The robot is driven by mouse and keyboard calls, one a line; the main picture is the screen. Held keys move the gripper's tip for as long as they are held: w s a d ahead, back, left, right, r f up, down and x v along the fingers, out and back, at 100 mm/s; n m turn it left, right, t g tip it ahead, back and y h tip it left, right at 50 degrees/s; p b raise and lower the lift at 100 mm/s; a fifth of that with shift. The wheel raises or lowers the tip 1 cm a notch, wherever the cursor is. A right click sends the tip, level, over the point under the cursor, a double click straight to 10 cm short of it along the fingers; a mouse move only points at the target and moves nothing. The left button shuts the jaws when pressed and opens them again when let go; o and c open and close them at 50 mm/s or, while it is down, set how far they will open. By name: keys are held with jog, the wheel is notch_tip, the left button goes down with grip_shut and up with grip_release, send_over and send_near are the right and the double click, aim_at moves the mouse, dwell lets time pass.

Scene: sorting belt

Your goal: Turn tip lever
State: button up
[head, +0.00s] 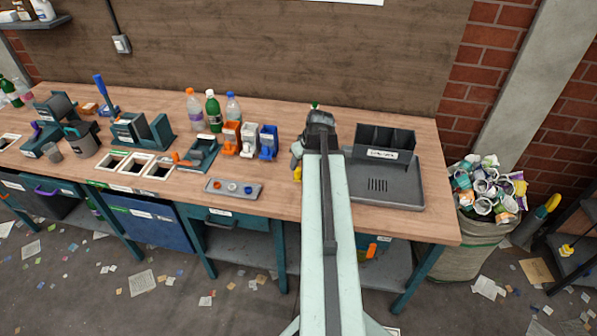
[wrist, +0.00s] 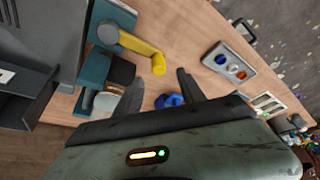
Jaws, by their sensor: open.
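The tip lever is probably the yellow lever (wrist: 143,44) in the wrist view. It is an angled bar on a round grey pivot, mounted on a teal block (wrist: 96,72). In the head view only a bit of yellow (head: 297,173) shows left of my arm; my arm hides the rest. My gripper (wrist: 160,78) is open in the wrist view, its two dark fingers apart. The yellow lever's free end lies just beyond the fingertips and appears apart from them. Nothing is held. In the head view my gripper's fingers are hard to make out.
A dark grated tray (head: 408,192) with a compartment box (head: 385,142) stands right of my arm. A cap tray (head: 212,189) and a blue dispenser (head: 268,141) are to the left. The blue dispenser also shows between my fingers (wrist: 170,100). Bare wood lies around the cap tray.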

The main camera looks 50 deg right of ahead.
aim_at(298, 170)
jog(key=b+x, duration=0.7)
jog(key=x, duration=0.1)
jog(key=shift+d, duration=0.1)
jog(key=shift+r, duration=0.1)
grip_shut()
dwell(1.1)
